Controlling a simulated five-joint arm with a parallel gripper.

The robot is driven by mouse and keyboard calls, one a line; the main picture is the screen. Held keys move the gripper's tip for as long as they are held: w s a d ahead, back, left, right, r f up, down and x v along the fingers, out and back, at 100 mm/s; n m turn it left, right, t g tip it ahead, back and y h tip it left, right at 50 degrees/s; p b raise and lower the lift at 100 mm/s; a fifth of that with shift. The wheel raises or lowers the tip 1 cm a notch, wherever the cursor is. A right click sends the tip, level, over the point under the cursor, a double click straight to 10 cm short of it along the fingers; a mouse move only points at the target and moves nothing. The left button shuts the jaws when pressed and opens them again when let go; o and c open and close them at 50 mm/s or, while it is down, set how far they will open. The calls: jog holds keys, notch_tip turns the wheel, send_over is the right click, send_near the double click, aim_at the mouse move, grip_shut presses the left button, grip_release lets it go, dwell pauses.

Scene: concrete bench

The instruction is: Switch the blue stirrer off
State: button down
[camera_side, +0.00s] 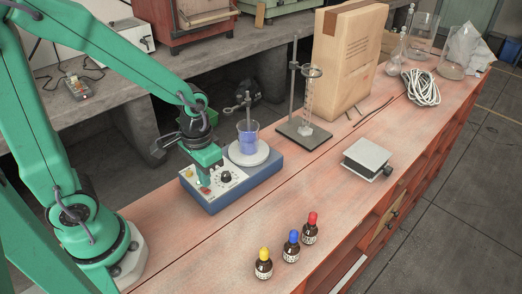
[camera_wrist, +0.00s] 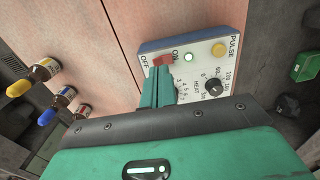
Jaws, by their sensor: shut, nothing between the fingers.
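The blue stirrer (camera_side: 252,192) stands on the bench with a white front panel, a round plate (camera_side: 262,157) and a beaker of blue-violet liquid (camera_side: 248,138) on it. In the wrist view, its panel (camera_wrist: 205,72) carries a red switch (camera_wrist: 163,60) between the ON and OFF labels, a lit green lamp (camera_wrist: 189,57), a yellow PULSE button (camera_wrist: 218,49) and a black HEAT knob (camera_wrist: 214,87). My gripper (camera_side: 205,182) is shut and empty, with its fingertips (camera_wrist: 161,69) right at the red switch. They partly cover it; I cannot tell whether they touch.
Three dropper bottles with yellow (camera_side: 264,264), blue (camera_side: 292,246) and red (camera_side: 310,228) caps stand near the front edge. A stand with a glass cylinder (camera_side: 308,100), a cardboard box (camera_side: 349,60) and a lab jack (camera_side: 368,157) are to the stirrer's right. Bench between is clear.

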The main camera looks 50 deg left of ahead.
jog(key=shift+f, duration=1.2)
dwell(1.1)
jog(key=shift+r, duration=3.55)
notch_tip(320, 180, up, 10)
jog(key=t, duration=0.5)
send_over(207, 190)
jog(key=s+a, duration=0.2)
jog(key=s, duration=0.1)
jog(key=shift+s+a+r+t, duration=0.15)
jog(key=shift+s+r+t, duration=0.15)
jog(key=shift+s+r, duration=0.3)
jog(key=shift+w, duration=0.1)
